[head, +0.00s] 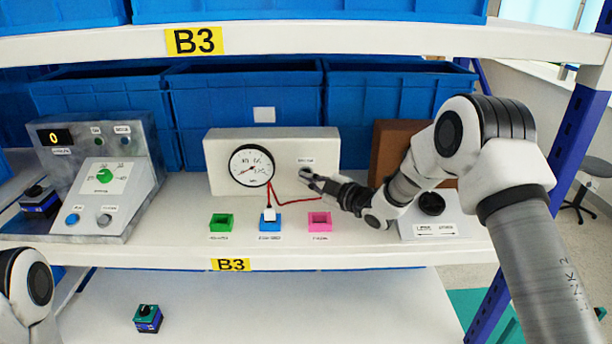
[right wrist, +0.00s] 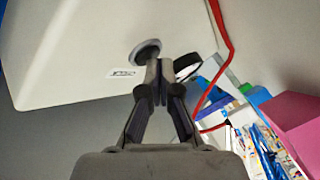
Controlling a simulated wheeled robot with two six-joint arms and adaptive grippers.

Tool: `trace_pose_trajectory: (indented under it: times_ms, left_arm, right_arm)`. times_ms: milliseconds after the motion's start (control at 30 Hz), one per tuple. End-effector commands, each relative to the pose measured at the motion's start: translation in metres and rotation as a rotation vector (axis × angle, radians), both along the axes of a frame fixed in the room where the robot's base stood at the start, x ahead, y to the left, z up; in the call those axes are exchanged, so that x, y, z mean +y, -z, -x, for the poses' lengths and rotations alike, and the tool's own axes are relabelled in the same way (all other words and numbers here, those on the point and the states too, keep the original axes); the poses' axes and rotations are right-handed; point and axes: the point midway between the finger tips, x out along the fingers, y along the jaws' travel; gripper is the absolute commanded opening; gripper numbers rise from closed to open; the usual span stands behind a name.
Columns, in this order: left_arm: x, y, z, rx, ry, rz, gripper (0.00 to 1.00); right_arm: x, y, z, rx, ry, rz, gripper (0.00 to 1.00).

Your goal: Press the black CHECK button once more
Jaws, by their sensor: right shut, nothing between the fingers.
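A white box (head: 221,150) with a round dial gauge (head: 251,166) stands on the shelf. A small label sits near its right side. In the right wrist view a round dark button (right wrist: 148,50) is on the white face beside a small label (right wrist: 121,73), too small to read. My right gripper (head: 306,176) is shut and empty in front of the box's right part. In the wrist view its fingertips (right wrist: 159,65) overlap the button's lower right edge; I cannot tell whether they touch it. In the head view the gripper hides the button. My left gripper is out of view.
A red cable (head: 291,202) runs from the gauge to a white plug (head: 270,213) at the blue socket (head: 269,224). Green (head: 221,222) and pink (head: 319,221) sockets flank it. A grey control panel (head: 138,170) stands left; a black knob (head: 431,203) is right. Blue bins stand behind.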

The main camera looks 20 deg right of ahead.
Motion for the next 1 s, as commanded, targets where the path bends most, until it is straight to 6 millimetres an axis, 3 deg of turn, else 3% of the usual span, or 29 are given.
trace_pose_trajectory:
  times_ms: [600,1000]
  left_arm:
    - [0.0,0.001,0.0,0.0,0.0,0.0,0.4]
    - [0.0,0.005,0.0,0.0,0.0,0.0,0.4]
  right_arm:
    - [-0.001,0.0,-0.004,0.001,0.001,0.0,0.0]
    - [0.003,0.0,0.012,0.0,0.001,-0.001,0.0]
